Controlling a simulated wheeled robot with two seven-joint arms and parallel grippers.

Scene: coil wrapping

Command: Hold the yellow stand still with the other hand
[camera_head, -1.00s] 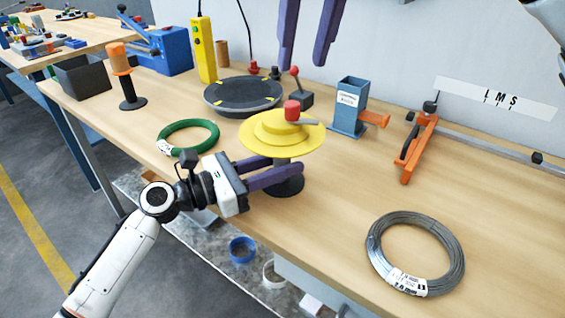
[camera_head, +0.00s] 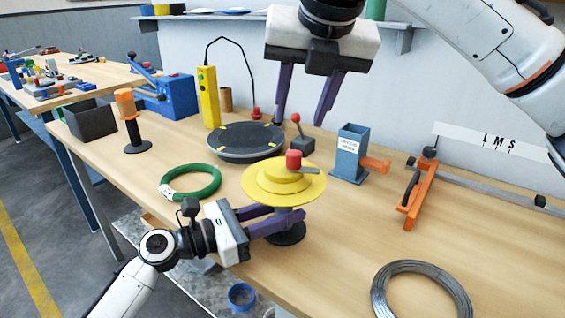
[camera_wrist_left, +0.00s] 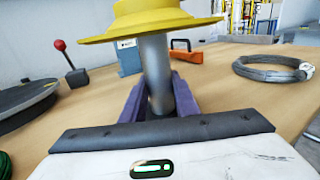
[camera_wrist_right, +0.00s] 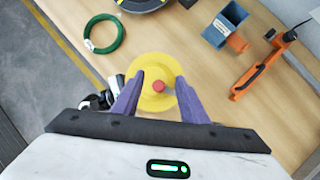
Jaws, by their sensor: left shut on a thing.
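The yellow stand (camera_head: 284,187) stands upright on the bench, with a stepped yellow disc, a red knob (camera_head: 293,159) on top and a dark round base. My left gripper (camera_head: 292,220) is shut on its grey post (camera_wrist_left: 157,75), just under the disc, with one purple finger on each side. My right gripper (camera_head: 302,108) is open and empty, up above the bench behind the stand, fingers pointing down. In the right wrist view the yellow disc (camera_wrist_right: 154,96) and red knob show between the open fingers, below them and apart.
A green coil (camera_head: 190,183) lies left of the stand, a grey wire coil (camera_head: 420,268) at the front right. A black turntable (camera_head: 240,152), a blue box holder (camera_head: 349,154) and an orange clamp tool (camera_head: 418,195) stand around.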

